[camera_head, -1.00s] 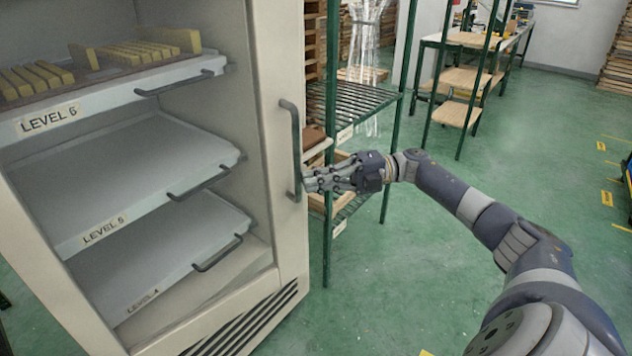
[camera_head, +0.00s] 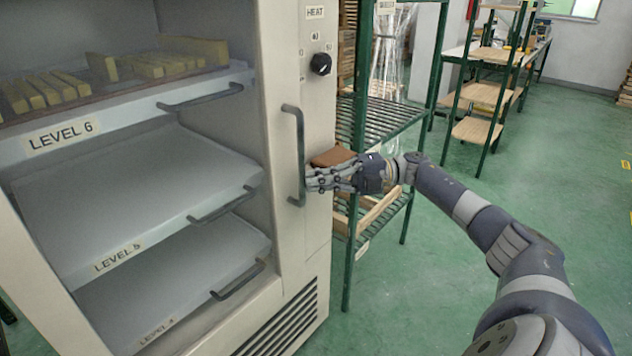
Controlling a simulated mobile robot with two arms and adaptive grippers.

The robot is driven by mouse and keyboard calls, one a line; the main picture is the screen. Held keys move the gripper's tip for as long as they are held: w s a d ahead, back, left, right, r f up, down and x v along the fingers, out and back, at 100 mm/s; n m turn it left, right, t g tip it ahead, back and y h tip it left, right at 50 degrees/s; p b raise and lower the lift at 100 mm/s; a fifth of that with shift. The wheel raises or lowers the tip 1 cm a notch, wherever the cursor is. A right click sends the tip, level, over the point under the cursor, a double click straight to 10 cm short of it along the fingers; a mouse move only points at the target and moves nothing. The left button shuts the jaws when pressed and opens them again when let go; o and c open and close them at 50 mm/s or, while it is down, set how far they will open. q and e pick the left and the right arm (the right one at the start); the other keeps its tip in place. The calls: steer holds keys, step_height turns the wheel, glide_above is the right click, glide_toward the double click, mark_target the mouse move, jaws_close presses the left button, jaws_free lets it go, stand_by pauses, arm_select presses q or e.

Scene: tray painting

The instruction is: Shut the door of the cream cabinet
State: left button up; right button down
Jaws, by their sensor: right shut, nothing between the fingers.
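The cream cabinet (camera_head: 318,225) stands at the left, with its control panel at the right of its front. Its door (camera_head: 283,215) lies across the front, level or nearly level with the panel; I see no clear gap but cannot tell if it is fully home. The trays show through the door's opening or pane. A grey upright handle (camera_head: 299,150) is on the door's right edge. My right gripper (camera_head: 312,181) is shut and empty, its fingertips at the handle's lower part; I cannot tell if they touch. My left gripper is out of view.
Inside are trays, the top labelled LEVEL 6 (camera_head: 62,136) and bearing yellow blocks. A black knob (camera_head: 320,64) sits under the HEAT label. A green shelf rack (camera_head: 438,70) stands close right of the cabinet, behind my right gripper. Green floor (camera_head: 420,285) is open in front.

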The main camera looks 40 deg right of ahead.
steer(key=shift+d+r, duration=0.1)
steer(key=shift+r, duration=0.05)
steer(key=v, duration=1.2)
